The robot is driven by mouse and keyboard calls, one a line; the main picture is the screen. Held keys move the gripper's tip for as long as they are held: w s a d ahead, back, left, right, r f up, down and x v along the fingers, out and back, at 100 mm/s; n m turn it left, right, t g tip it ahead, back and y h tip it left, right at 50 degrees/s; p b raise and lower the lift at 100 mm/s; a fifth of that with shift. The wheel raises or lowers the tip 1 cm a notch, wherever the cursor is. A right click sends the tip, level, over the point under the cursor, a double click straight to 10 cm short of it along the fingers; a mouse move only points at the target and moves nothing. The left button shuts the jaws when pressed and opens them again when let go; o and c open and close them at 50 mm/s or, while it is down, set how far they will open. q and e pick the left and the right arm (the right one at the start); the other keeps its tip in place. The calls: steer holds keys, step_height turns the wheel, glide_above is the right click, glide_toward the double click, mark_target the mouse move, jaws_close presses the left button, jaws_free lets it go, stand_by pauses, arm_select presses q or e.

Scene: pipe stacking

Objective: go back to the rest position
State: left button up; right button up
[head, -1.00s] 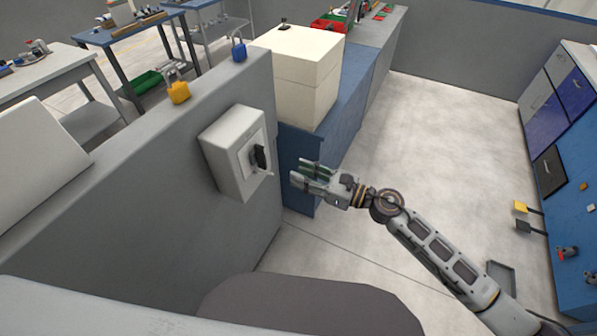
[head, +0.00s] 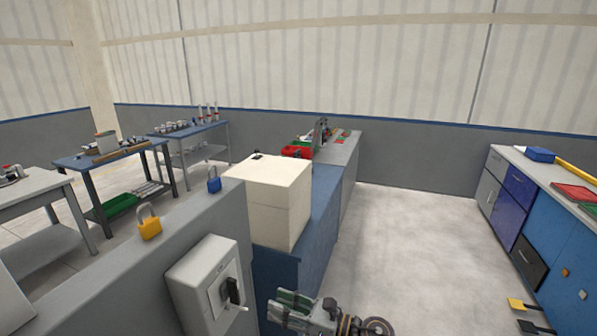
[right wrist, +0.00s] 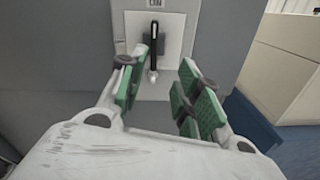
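A grey-white switch box (head: 195,275) is mounted on the side of the grey partition. Its black handle (head: 233,290) sits on the front plate. My right gripper (head: 280,308) is at the bottom of the head view, just right of the box and apart from it. In the right wrist view, the gripper (right wrist: 163,78) has its green-padded fingers spread with nothing between them. The black handle (right wrist: 154,45) stands upright ahead of the fingers on a pale plate. My left gripper is not in view.
A yellow padlock (head: 150,228) and a blue padlock (head: 214,185) stand on the partition top. A cream box (head: 280,205) sits on the blue bench (head: 322,225) behind my right gripper. Clear floor (head: 400,250) lies to the right, before blue cabinets (head: 565,250).

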steer(key=w+d+f+m+t+h, duration=0.45)
steer(key=w+d+f+m, duration=0.45)
steer(key=d+m, duration=0.3)
steer(key=w+d+f+m+t+h, duration=0.3)
steer(key=w+d+f+m+h, duration=0.2)
steer(key=w+d+f+m, duration=0.65)
steer(key=s+d+f+m+g+h, duration=0.2)
steer(key=s+d+f+m+h, duration=0.15)
steer(key=d+f+m, duration=0.45)
steer(key=s+d+f+m+g+h, duration=0.25)
steer(key=s+d+f+m, duration=0.3)
steer(key=f, duration=0.45)
steer(key=s+d+f+m+g+h, duration=0.1)
steer(key=s+d+f+m+g, duration=0.15)
steer(key=s+f, duration=0.8)
steer(key=s+d+f+m+g+h, duration=0.1)
steer(key=s+d+f+m+g, duration=0.15)
steer(key=s+f, duration=0.75)
steer(key=s+a+f+m+g, duration=0.1)
steer(key=s+a, duration=0.3)
steer(key=s, duration=0.7)
steer(key=s+a+f+g, duration=0.1)
steer(key=s+a+f, duration=0.2)
steer(key=s, duration=0.8)
steer(key=s+a+f+m+g, duration=0.1)
steer(key=s+a+f, duration=0.3)
steer(key=s, duration=0.7)
steer(key=shift+s+a+f+m+g+y, duration=0.2)
steer(key=shift+a+m+g+y, duration=0.1)
steer(key=shift+g+y, duration=0.15)
